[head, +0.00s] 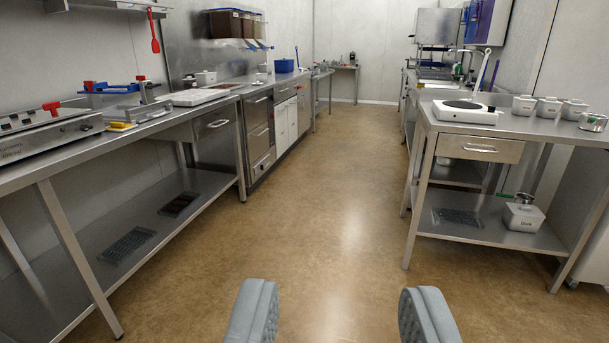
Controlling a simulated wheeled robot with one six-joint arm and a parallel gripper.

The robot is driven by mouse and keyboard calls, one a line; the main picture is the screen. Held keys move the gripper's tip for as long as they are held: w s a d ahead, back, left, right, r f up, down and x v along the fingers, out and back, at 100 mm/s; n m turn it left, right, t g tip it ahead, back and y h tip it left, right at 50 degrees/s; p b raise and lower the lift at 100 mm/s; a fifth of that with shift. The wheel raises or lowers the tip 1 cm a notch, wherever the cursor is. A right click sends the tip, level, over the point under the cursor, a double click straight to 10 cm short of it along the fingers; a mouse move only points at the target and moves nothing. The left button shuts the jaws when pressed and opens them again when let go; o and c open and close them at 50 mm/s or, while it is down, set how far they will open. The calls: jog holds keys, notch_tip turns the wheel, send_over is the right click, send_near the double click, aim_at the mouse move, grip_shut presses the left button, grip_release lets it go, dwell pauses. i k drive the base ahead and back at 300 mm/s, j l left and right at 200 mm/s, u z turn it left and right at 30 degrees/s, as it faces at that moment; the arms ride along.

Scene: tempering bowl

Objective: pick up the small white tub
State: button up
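Several small white tubs stand on the right steel table; a left one (523,104), a middle one (548,106) and a right one (573,108) form a row near its back. Another small white tub (206,77) is on the left counter, far off. I cannot tell which tub the task names. My gripper (338,305) is open and empty at the bottom of the view, above the floor and well apart from every tub.
The brown floor (320,170) is a clear aisle between the left bench (150,128) and the right table (470,125). A white hot plate (465,112) and a metal tin (593,122) share the right table with the tubs.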

aim_at(263, 77)
jog(key=i, duration=5.15)
jog(key=i+u, duration=0.25)
jog(key=i, duration=0.3)
jog(key=i+u, duration=0.3)
jog(key=i, duration=0.25)
jog(key=i+l+u, duration=0.25)
jog(key=i, duration=0.25)
jog(key=i+l+u, duration=0.3)
jog(key=i, duration=0.2)
